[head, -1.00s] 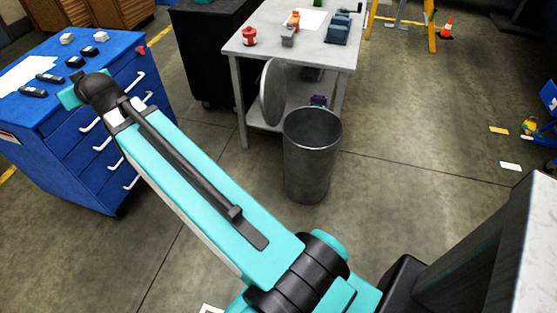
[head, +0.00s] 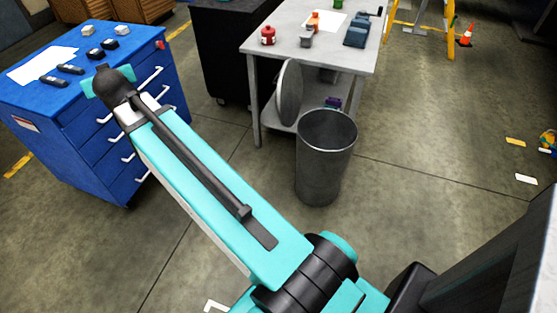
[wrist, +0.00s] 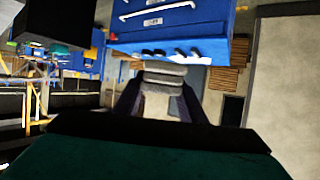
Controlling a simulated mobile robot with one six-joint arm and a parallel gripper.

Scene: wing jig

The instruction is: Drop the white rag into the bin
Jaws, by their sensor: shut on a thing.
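The bin (head: 326,170) is a grey metal can standing upright on the floor in the head view, right of my arm. Its top is open, and its round lid (head: 289,95) stands tilted up at the back left of the rim. In the wrist view my gripper (wrist: 160,98) is shut on a pale grey-white folded thing, the white rag (wrist: 163,76), which shows between and beyond the dark fingers. In the head view my arm reaches toward the blue cabinet, away from the bin. My gripper and the rag do not show there.
A blue drawer cabinet (head: 75,120) with small tools on top stands at the left, beside my arm's far end.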

